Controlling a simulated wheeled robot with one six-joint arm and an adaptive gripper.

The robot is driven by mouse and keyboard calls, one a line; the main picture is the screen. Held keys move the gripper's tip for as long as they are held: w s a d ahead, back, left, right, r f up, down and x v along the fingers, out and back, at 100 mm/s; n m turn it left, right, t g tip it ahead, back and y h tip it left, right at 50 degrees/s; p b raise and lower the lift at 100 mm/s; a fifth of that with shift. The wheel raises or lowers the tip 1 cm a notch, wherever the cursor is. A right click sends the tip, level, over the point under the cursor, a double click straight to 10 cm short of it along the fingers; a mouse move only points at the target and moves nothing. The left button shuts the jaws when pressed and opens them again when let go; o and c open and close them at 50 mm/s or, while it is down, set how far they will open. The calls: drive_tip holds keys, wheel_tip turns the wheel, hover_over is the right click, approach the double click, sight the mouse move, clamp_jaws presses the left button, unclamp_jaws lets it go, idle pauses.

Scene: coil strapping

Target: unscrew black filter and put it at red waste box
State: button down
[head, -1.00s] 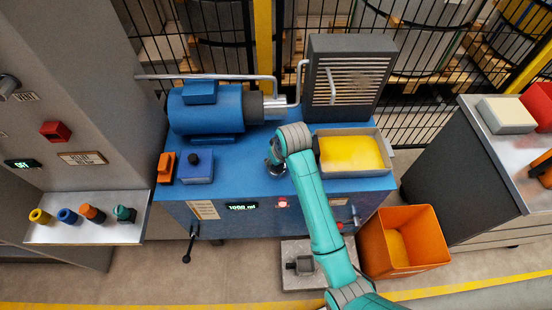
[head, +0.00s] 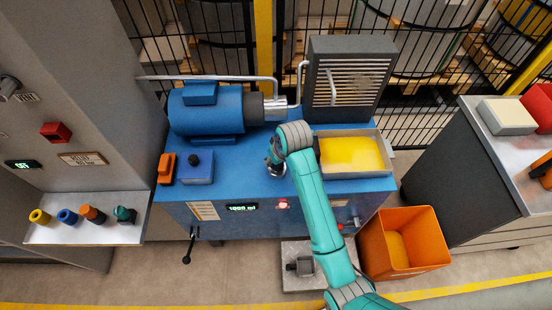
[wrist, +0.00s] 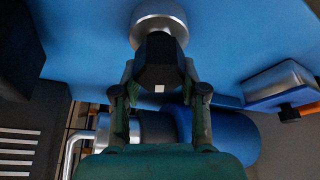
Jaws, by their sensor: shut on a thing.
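The black filter (wrist: 158,62) shows in the wrist view as a dark faceted body with a small white mark, against a round silver mount (wrist: 160,22) on the blue unit. My gripper (wrist: 159,75) has one finger on each side of the filter and is shut on it. In the head view my gripper (head: 275,163) is low over the middle of the blue unit top (head: 240,180) and mostly hides the filter. Whether the thread is loose cannot be told. An open orange-red box (head: 428,262) stands on the floor right of the unit, with something yellow inside.
A tray of yellow liquid (head: 388,140) is close right of my gripper. A blue motor (head: 205,115) and a grey louvred housing (head: 345,60) stand behind. A smaller red box (head: 540,105) lies on the right cabinet. Several coloured plugs sit on the left shelf (head: 85,232).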

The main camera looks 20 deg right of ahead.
drive_tip(key=shift+a+r, duration=0.1)
drive_tip(key=shift+r, duration=0.95)
drive_tip(key=shift+r, duration=0.15)
drive_tip(key=shift+r, duration=1.8)
drive_tip(key=shift+s, duration=0.15)
